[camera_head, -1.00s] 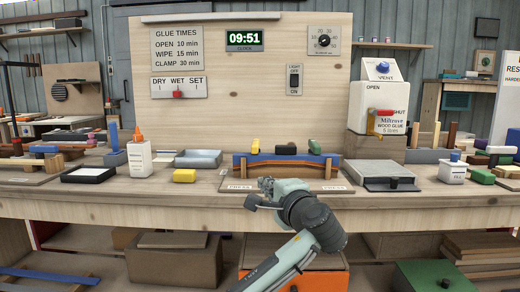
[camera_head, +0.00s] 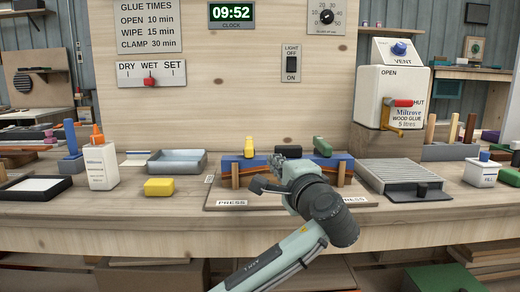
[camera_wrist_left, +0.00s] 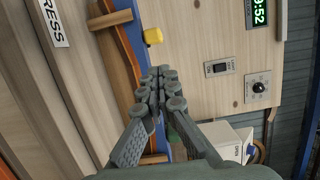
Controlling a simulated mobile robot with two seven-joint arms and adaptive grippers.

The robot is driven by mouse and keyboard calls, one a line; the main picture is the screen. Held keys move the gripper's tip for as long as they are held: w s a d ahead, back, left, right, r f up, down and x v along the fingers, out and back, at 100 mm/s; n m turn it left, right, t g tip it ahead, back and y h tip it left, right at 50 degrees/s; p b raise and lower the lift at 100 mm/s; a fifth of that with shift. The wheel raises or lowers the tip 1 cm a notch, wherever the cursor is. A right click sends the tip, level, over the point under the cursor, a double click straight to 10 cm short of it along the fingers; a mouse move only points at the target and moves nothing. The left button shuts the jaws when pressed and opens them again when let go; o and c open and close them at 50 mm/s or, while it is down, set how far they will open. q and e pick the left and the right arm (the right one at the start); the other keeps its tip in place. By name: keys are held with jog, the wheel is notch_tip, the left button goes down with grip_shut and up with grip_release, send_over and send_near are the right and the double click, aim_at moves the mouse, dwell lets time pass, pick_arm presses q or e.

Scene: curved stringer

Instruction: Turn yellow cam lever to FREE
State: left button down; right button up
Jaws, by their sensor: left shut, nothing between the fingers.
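The yellow cam lever (camera_head: 249,147) stands at the left end of the blue press bar (camera_head: 228,160) in the head view. It also shows in the left wrist view (camera_wrist_left: 153,36), just beyond my fingertips. A black lever (camera_head: 288,151) and a green lever (camera_head: 322,147) stand further right on the same bar. My left gripper (camera_head: 278,168) is in front of the press, right of the yellow lever and apart from it. In the left wrist view its fingers (camera_wrist_left: 163,76) are together and empty. No FREE marking is readable. My right gripper is out of view.
A curved wooden strip (camera_head: 255,172) lies along the press. A yellow block (camera_head: 159,187), a grey tray (camera_head: 177,162) and a white glue bottle (camera_head: 101,165) stand left. A ribbed grey plate (camera_head: 400,175) and a glue dispenser (camera_head: 391,98) stand right.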

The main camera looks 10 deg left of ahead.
aim_at(262, 159)
pick_arm(q)
jog(key=shift+s, duration=0.1)
jog(key=x, duration=0.9)
jog(key=shift+p, duration=0.3)
jog(key=shift+w+a, duration=0.25)
jog(key=shift+w, duration=0.3)
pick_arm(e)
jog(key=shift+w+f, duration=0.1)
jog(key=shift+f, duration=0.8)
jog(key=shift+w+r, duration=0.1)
